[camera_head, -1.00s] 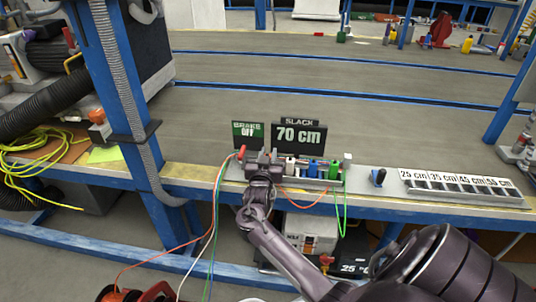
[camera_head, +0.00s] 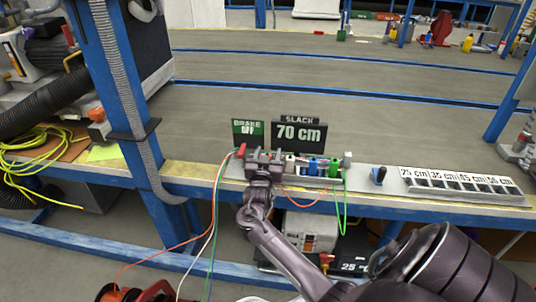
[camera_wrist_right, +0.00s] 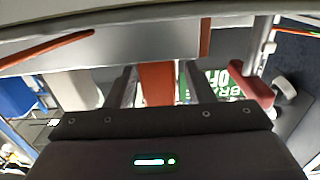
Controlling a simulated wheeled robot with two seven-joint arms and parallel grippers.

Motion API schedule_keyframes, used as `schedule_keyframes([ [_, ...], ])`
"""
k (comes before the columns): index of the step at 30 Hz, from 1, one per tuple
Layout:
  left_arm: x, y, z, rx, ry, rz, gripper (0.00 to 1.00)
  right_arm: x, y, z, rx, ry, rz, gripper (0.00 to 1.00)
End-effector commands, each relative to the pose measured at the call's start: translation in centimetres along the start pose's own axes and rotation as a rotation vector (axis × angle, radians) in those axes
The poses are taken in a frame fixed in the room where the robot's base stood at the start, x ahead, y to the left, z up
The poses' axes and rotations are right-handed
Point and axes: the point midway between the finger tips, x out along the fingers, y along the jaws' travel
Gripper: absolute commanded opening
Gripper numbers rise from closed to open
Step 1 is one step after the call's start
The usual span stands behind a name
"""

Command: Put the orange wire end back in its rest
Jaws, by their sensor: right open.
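My right gripper (camera_head: 264,160) is over the left part of the bench-edge rack (camera_head: 233,172). In the right wrist view its two fingers (camera_wrist_right: 160,88) stand apart, with an orange block (camera_wrist_right: 157,80) between them and gaps on both sides. This looks like the orange wire end, but its seating in the rest cannot be made out. In the head view the gripper hides that spot. An orange wire (camera_head: 302,204) loops below the rack from near the gripper to the right. My left gripper is out of view.
Blue (camera_head: 312,166) and green (camera_head: 334,169) wire ends stand right of the gripper. A red end (camera_head: 241,151) is at the left. Signs reading "BRAKE OFF" (camera_head: 248,141) and "70 cm" (camera_head: 299,139) stand behind. A labelled length tray (camera_head: 460,192) lies right.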

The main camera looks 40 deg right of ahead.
Motion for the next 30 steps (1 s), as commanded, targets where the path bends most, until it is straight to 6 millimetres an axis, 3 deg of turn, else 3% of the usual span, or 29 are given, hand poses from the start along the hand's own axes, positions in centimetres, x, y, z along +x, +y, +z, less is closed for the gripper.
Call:
schedule_keyframes([
  [2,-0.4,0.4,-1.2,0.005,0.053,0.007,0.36,-0.3,0.0,0.0,0.000,-0.001,-0.001,0.48],
  [5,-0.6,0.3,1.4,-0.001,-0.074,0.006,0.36,-2.7,0.0,-0.1,0.001,-0.005,-0.001,0.48],
  [13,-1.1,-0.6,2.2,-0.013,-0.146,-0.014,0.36,-7.0,-0.1,-0.1,0.001,-0.001,0.000,0.48],
  [30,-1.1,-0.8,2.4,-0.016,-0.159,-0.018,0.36,-7.8,0.0,0.0,0.000,0.000,0.000,0.48],
])
